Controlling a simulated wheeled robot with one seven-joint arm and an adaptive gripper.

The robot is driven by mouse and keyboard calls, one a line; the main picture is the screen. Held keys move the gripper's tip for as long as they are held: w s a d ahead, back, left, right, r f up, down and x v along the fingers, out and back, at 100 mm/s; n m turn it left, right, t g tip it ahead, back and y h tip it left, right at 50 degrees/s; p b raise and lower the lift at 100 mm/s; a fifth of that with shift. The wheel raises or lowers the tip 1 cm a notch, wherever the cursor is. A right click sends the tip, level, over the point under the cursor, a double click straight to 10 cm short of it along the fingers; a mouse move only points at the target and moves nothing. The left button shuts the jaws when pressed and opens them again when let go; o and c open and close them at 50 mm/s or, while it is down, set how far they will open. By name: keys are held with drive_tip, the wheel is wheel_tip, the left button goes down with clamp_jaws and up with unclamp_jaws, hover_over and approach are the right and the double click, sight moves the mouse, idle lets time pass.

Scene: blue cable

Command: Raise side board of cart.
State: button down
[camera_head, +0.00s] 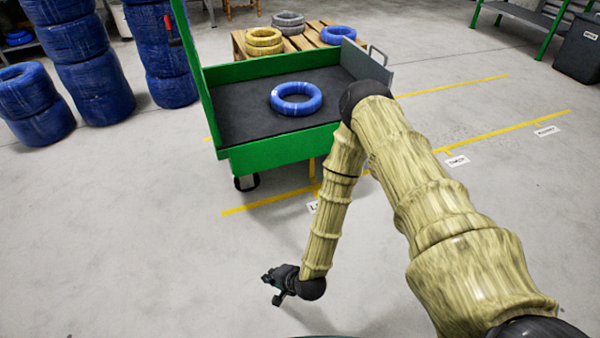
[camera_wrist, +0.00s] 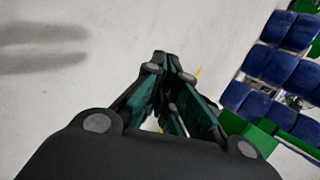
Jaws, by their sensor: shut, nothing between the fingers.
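The green cart (camera_head: 285,150) with a dark deck stands in the upper middle of the head view. A blue cable coil (camera_head: 296,98) lies flat on its deck. A grey side board (camera_head: 366,68) with a metal handle stands at the cart's right end, partly hidden behind my arm. My gripper (camera_head: 268,288) hangs low over the floor, in front of the cart and well apart from it. In the wrist view my gripper (camera_wrist: 162,62) has its fingertips together, with nothing between them. A green part of the cart (camera_wrist: 250,135) shows at the right there.
Stacks of blue coils (camera_head: 75,60) stand at the left. A wooden pallet (camera_head: 300,40) with yellow, grey and blue coils lies behind the cart. A dark bin (camera_head: 580,50) is at the far right. Yellow lines (camera_head: 500,137) mark the floor. The floor around my gripper is clear.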

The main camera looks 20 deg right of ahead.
drive_tip(key=w+d+m+t+b, duration=0.2)
drive_tip(key=w+m+t, duration=0.15)
drive_tip(key=w, duration=0.35)
drive_tip(key=w+d+f+m+t+b, duration=0.1)
drive_tip(key=w+d+m+t+b, duration=0.1)
drive_tip(key=w+m, duration=0.4)
drive_tip(key=w+d+m+t+b, duration=0.2)
drive_tip(key=w+m, duration=0.1)
drive_tip(key=w, duration=0.5)
drive_tip(key=w+d+r+m+t+h+b, duration=0.25)
drive_tip(key=w+d+m, duration=0.25)
drive_tip(key=d, duration=0.4)
drive_tip(key=w+d+r+m+t+h+b, duration=0.2)
drive_tip(key=w+d+m+t+b, duration=0.25)
drive_tip(key=d, duration=0.45)
drive_tip(key=w+r+m+b, duration=0.1)
drive_tip(key=w+r+b, duration=0.4)
drive_tip(key=w, duration=0.1)
drive_tip(key=shift+d+r, duration=0.15)
drive_tip(key=shift+d, duration=0.05)
drive_tip(key=shift+r, duration=0.15)
drive_tip(key=shift+s+r+g+p, duration=0.25)
drive_tip(key=shift+g+p, duration=0.3)
drive_tip(key=shift+p, duration=0.3)
